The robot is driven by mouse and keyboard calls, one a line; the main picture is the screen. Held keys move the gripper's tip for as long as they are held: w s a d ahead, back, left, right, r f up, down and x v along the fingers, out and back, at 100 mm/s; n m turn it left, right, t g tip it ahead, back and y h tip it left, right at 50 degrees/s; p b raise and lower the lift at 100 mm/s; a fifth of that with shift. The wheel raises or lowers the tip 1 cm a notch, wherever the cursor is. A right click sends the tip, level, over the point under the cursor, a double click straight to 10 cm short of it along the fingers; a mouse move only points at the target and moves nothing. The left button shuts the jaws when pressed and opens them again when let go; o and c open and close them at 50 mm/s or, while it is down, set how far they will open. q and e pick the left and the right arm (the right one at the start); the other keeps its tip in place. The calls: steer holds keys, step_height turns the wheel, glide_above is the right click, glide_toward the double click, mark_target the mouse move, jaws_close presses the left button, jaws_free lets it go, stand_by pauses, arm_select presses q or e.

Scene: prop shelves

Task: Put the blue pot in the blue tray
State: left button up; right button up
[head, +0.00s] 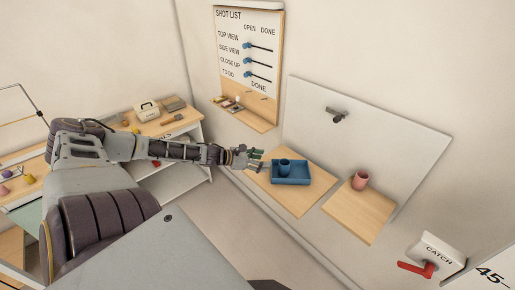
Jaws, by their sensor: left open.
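The blue tray (300,181) lies on a wooden shelf at the right of the middle. The blue pot (284,166) stands upright inside the tray, near its left back part. My left gripper (256,158) is just left of the tray, over the shelf's left end. It is open, and no object shows between its fingers. A small gap shows between the gripper and the pot. My right gripper is out of view.
A pink pot (360,180) stands on a separate wooden shelf (356,212) to the right. A shot-list board (247,60) with sliders hangs behind. A red catch handle (415,269) is at lower right. A case (146,110) sits on the left shelving.

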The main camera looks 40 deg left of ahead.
arm_select(q)
steer(key=shift+p+v, duration=0.65)
steer(key=shift+v, duration=0.15)
stand_by(0.6)
